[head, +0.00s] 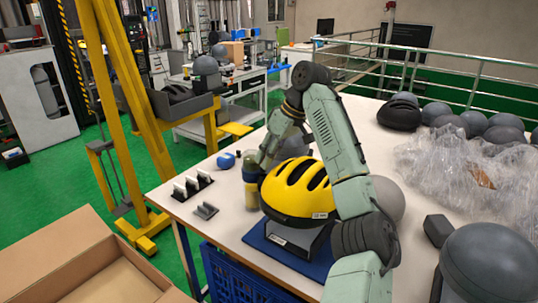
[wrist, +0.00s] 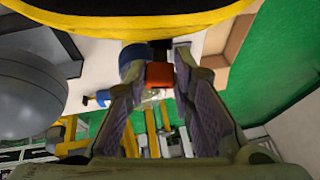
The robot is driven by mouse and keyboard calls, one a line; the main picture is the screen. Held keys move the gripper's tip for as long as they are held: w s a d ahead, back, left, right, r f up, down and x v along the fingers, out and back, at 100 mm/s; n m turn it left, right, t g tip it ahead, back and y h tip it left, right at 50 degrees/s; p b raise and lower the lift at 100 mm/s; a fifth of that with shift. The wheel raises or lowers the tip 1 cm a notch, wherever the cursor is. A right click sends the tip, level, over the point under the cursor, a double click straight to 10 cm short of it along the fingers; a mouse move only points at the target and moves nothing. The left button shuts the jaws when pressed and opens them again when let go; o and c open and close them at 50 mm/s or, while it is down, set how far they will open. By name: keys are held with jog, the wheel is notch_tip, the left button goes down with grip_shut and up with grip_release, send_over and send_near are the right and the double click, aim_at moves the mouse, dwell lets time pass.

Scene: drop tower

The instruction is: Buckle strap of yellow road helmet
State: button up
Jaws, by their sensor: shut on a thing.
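The yellow road helmet (head: 298,188) with black vents sits on a grey stand on a blue mat (head: 262,238) near the table's front edge. In the wrist view, its yellow rim (wrist: 130,28) crosses the top. My gripper (wrist: 160,82) is below the rim, its two fingers on either side of a small orange-red buckle piece (wrist: 159,75), shut on it. A short black piece (wrist: 160,50), likely strap, shows just above the buckle piece. In the head view, my arm reaches behind the helmet and my fingertips are hidden. Whether the buckle halves are joined cannot be told.
Small dark holders (head: 192,186) stand at the table's left edge, near a blue object (head: 226,160). Grey domes (head: 490,262), a black helmet (head: 399,115) and crumpled clear plastic (head: 470,170) fill the right side. An open cardboard box (head: 60,258) is at lower left.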

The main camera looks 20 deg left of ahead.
jog(key=shift+f, duration=0.2)
jog(key=shift+s+f+b, duration=0.2)
jog(key=shift+f+b, duration=0.45)
jog(key=shift+f, duration=0.45)
jog(key=shift+f, duration=0.3)
jog(key=o, duration=0.8)
jog(key=shift+o, duration=0.2)
jog(key=v, duration=1.2)
